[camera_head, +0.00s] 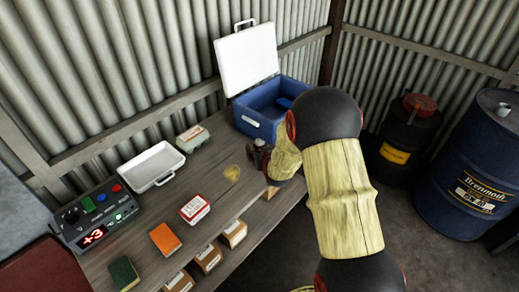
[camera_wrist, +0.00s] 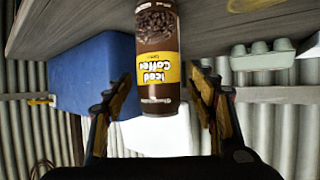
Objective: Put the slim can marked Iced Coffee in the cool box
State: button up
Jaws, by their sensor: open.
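The slim can marked Iced Coffee (camera_wrist: 158,60) is brown with a yellow label. It appears upside down in the wrist view, standing on the wooden bench. My gripper (camera_wrist: 160,92) is open, its fingers on either side of the can's upper part; I cannot tell whether they touch it. In the head view my gripper (camera_head: 261,157) is low over the bench and I cannot make out the can there. The blue cool box (camera_head: 259,128) stands open at the bench's far end, just beyond my gripper. It also shows behind the can in the wrist view (camera_wrist: 82,75).
The cool box's white lid (camera_head: 246,60) stands raised against the wall. An egg carton (camera_head: 193,138), a white tray (camera_head: 151,181), a red-and-white box (camera_head: 194,209), an orange block (camera_head: 165,239) and a control box (camera_head: 93,216) share the bench. Drums stand at the right.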

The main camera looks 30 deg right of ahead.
jog(key=shift+r, duration=0.2)
jog(key=shift+s+a+r, duration=0.1)
jog(key=shift+s+r, duration=0.05)
jog(key=shift+s, duration=0.15)
jog(key=p+v, duration=0.3)
jog(key=v, duration=0.8)
jog(key=s+a+r+n+g+y, duration=0.1)
jog(key=s+a+r, duration=0.25)
jog(key=r, duration=0.25)
jog(key=s+a+r+g, duration=0.2)
jog(key=s+a+r, duration=0.1)
jog(key=a+r, duration=0.3)
jog(key=s+a+r+n+g+y, duration=0.1)
jog(key=s+a+r+g, duration=0.1)
jog(key=s, duration=0.9)
jog(key=s+a+r+g+y, duration=0.1)
jog(key=s+a+r, duration=0.4)
jog(key=s, duration=0.6)
jog(key=shift+a+r+n+g, duration=0.2)
jog(key=shift+r+n+g, duration=0.2)
jog(key=shift+r, duration=0.25)
jog(key=shift+o, duration=0.4)
